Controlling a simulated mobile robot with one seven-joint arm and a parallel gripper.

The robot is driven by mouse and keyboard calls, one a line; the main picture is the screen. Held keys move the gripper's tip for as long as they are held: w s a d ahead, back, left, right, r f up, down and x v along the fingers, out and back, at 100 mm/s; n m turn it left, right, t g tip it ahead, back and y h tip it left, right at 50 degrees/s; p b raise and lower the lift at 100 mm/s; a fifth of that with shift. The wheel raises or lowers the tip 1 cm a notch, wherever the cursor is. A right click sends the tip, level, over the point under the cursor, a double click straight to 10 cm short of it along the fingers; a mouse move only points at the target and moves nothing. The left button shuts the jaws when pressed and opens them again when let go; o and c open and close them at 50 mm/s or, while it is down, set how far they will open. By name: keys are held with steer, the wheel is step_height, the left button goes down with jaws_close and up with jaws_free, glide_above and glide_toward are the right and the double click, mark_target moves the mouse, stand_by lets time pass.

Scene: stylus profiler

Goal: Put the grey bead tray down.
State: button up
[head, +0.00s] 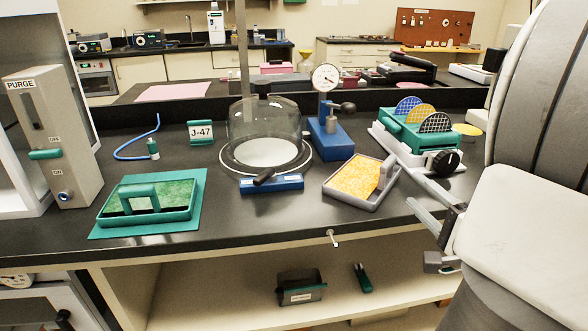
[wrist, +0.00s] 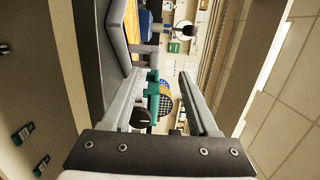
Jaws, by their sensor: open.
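The grey bead tray (head: 347,197) rests on the dark bench top, right of centre in the head view. It is filled with orange-yellow beads and has an upright grey handle (head: 387,172) at its right end. Part of the tray also shows at the top left of the wrist view (wrist: 115,35), which is turned sideways. My gripper (head: 420,232) is open, with nothing between its fingers. It is to the right of the tray and nearer the bench's front edge, apart from it. In the wrist view my gripper (wrist: 163,78) has both fingers spread.
A green tray (head: 182,216) sits on a green mat at left. A glass dome (head: 262,130) and a blue dial gauge stand (head: 330,140) are behind the grey tray. A green rack with discs (head: 415,135) is behind right. Bare bench lies in front.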

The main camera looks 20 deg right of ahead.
mark_target(390, 167)
steer(key=shift+h, duration=0.4)
steer(key=w, duration=0.3)
steer(key=w+d, duration=0.1)
steer(key=w, duration=0.3)
steer(key=w+d+p, duration=0.1)
steer(key=w, duration=0.3)
steer(key=shift+w+d+f, duration=0.1)
steer(key=shift+d+f, duration=0.15)
steer(key=shift+f, duration=0.15)
steer(key=shift+w+d, duration=0.2)
steer(key=shift+w, duration=1.25)
steer(key=shift+w+d, duration=0.15)
steer(key=shift+w, duration=1.25)
jaws_close()
